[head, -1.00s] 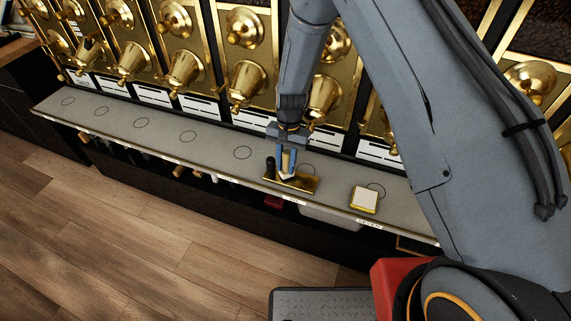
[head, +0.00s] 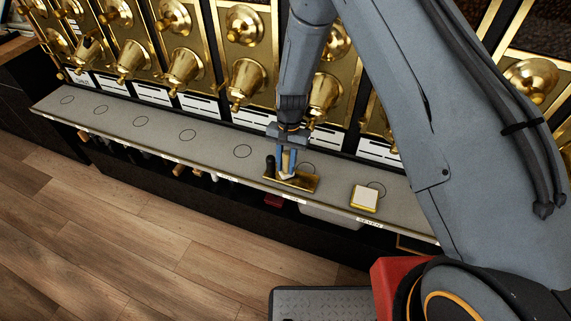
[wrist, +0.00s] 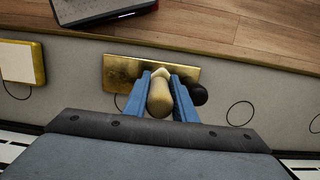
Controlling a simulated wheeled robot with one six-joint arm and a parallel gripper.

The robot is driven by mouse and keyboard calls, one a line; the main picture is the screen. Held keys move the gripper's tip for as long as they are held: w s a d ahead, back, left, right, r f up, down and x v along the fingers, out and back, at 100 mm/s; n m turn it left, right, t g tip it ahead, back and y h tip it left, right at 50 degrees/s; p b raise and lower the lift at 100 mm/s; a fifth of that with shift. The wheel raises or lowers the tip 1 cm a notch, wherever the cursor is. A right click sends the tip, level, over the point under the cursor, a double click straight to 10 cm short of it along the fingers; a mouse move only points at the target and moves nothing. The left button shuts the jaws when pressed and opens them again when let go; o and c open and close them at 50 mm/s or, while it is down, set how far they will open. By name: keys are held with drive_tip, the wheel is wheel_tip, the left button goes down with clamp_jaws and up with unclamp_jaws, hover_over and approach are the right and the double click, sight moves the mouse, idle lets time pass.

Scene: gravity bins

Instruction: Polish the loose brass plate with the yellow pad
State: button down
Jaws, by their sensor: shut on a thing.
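The brass plate (head: 304,183) lies on the grey ledge under the bins; it also shows in the wrist view (wrist: 122,72), flat and partly covered by my gripper. The yellow pad (head: 364,199), a square block with a pale top and yellow edges, lies on the ledge to the right of the plate; it is at the left in the wrist view (wrist: 39,62). My gripper (head: 287,168) is shut on a tan, rounded handle (wrist: 160,98) with a pale tip, not on the pad. The tip is over the plate; I cannot tell whether it touches.
A small black cylinder (head: 270,165) stands close beside the plate's left end. Brass bin spouts (head: 247,78) hang along the back of the ledge (head: 215,150). The ledge is clear to the left, with printed circles. Wooden floor (head: 120,235) lies in front.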

drive_tip(key=shift+s+d+r+p, duration=0.1)
drive_tip(key=shift+s+d+p, duration=0.2)
drive_tip(key=shift+s, duration=0.2)
drive_tip(key=shift+s+d+r+p, duration=0.1)
drive_tip(key=shift+s+d+p, duration=0.1)
drive_tip(key=shift+s+p, duration=0.25)
drive_tip(key=shift+s+f, duration=0.1)
drive_tip(key=shift+w+a+f+b, duration=0.1)
drive_tip(key=shift+w+a+b, duration=0.15)
drive_tip(key=shift+w+b, duration=0.3)
drive_tip(key=shift+w+a+b, duration=0.25)
drive_tip(key=shift+w+b, duration=0.1)
drive_tip(key=shift+w, duration=0.25)
drive_tip(key=shift+s, duration=0.15)
drive_tip(key=shift+s+d+p, duration=0.25)
drive_tip(key=shift+s+p, duration=0.1)
drive_tip(key=shift+s, duration=0.15)
drive_tip(key=shift+s+d+p, duration=0.25)
drive_tip(key=shift+s+p, duration=0.1)
drive_tip(key=shift+s, duration=0.15)
